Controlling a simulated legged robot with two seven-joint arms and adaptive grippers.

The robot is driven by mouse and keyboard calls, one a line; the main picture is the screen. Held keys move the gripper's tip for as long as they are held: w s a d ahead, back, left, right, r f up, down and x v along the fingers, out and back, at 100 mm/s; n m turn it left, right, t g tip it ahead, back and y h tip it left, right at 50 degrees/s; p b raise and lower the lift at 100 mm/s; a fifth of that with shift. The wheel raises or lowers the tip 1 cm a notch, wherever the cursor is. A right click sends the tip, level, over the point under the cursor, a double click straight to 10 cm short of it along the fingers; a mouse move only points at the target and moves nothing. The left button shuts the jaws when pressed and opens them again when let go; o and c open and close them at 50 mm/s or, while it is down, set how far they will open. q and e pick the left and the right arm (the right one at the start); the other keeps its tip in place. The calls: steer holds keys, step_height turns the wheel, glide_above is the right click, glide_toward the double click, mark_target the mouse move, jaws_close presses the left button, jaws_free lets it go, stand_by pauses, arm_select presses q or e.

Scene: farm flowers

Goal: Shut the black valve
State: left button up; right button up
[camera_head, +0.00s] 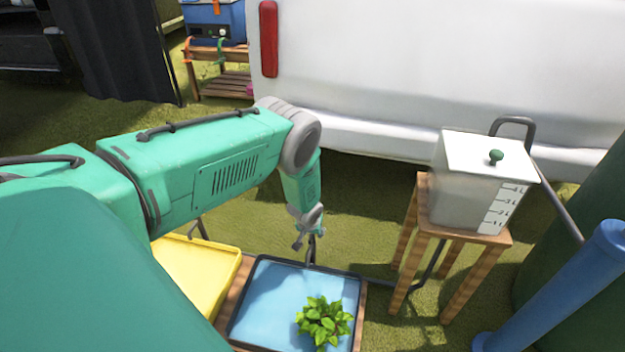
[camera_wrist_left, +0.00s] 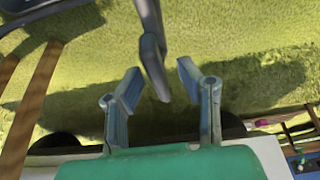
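A dark grey bar (camera_wrist_left: 153,55), which may be the handle of the black valve, reaches in from the top of the left wrist view. Its lower end lies between the two fingers of my left gripper (camera_wrist_left: 159,80). The fingers are apart, and I see no clear contact with the bar. In the head view my left gripper (camera_head: 308,232) points down behind the blue tray, where a short dark upright piece (camera_head: 311,251) shows just below it. The valve body is not clear in either view. My right gripper is in neither view.
A blue tray (camera_head: 262,295) with a leafy plant (camera_head: 324,322) is in front, beside a yellow tray (camera_head: 205,265). A lidded container (camera_head: 450,190) stands on a wooden stool (camera_head: 432,228) at right. A white vehicle (camera_head: 430,60) stands behind. A blue cylinder (camera_head: 560,285) is at far right.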

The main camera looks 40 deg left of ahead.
arm_select(q)
jaws_close()
steer(key=m+h, duration=0.1)
steer(key=m, duration=0.3)
steer(key=shift+a+m+t+h, duration=0.1)
steer(key=shift+m+t+h, duration=0.2)
steer(key=shift+t+h, duration=0.1)
steer(key=m+h, duration=0.1)
steer(key=m, duration=0.3)
steer(key=shift+m+h, duration=0.3)
steer(key=shift+h, duration=0.1)
steer(key=m, duration=0.2)
steer(key=m+g+h, duration=0.1)
steer(key=m, duration=0.2)
steer(key=shift+h, duration=0.3)
steer(key=shift+a+m+g+h, duration=0.1)
steer(key=shift+m+g+h, duration=0.45)
steer(key=shift+m, duration=1.35)
